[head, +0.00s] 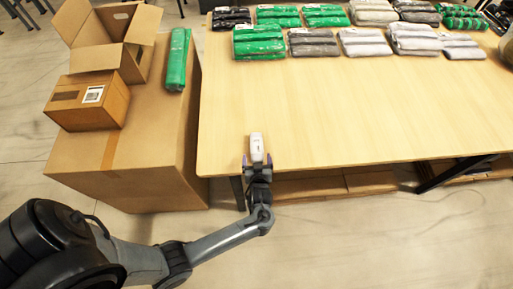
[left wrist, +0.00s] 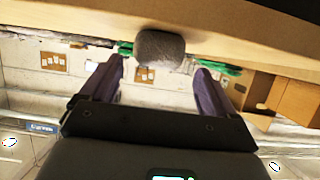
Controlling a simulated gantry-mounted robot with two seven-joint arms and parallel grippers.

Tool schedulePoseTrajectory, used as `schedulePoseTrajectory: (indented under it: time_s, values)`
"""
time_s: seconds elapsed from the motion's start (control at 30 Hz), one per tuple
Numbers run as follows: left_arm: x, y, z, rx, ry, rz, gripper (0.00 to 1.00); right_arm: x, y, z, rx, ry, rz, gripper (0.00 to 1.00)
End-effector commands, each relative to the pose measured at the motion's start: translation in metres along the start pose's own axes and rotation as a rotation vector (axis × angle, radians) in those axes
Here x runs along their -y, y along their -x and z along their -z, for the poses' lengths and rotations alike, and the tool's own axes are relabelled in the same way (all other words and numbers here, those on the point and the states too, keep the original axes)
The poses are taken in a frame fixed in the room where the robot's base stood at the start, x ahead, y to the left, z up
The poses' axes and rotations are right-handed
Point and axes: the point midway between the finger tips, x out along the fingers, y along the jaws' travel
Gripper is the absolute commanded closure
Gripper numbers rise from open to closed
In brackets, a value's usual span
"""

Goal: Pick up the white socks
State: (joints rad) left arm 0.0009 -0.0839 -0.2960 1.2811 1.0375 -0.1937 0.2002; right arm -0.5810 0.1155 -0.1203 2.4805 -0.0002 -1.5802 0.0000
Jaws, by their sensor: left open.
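A small white bundle with a dark mark on top (head: 257,145), which looks like the white socks, lies at the near edge of the table. In the left wrist view the bundle (left wrist: 160,47) shows as a rounded, shaded grey shape. My left gripper (head: 257,160) is at the near table edge, right at the bundle's near end. In the left wrist view its purple fingers (left wrist: 158,67) are spread, with the bundle between and just beyond the tips. Gaps show on both sides of it. My right gripper is not in view.
The wooden table (head: 330,115) is clear in the middle. Green packs (head: 259,42), grey packs (head: 313,42) and light packs (head: 414,40) line its far side. A large carton (head: 160,150) stands left, bearing an open box (head: 105,40), a closed box (head: 88,103) and a green pack (head: 178,60).

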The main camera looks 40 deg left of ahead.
Motion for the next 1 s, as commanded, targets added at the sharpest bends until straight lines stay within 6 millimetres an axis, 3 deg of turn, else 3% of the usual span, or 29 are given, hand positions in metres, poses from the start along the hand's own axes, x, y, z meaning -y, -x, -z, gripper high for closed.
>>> schedulePoseTrajectory:
  time_s: [0.17,0.5,0.83,1.0]
  values:
    - [-0.001,-0.009,0.0,-0.001,-0.001,0.0,0.11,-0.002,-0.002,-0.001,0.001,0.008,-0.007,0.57]
    - [-0.003,-0.05,-0.002,-0.001,-0.001,0.0,0.11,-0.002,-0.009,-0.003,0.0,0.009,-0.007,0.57]
    - [-0.004,-0.054,-0.002,0.001,0.0,-0.001,0.11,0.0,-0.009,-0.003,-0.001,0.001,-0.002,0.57]
    - [-0.004,-0.054,-0.002,0.001,0.0,-0.001,0.35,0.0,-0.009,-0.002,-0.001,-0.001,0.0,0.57]
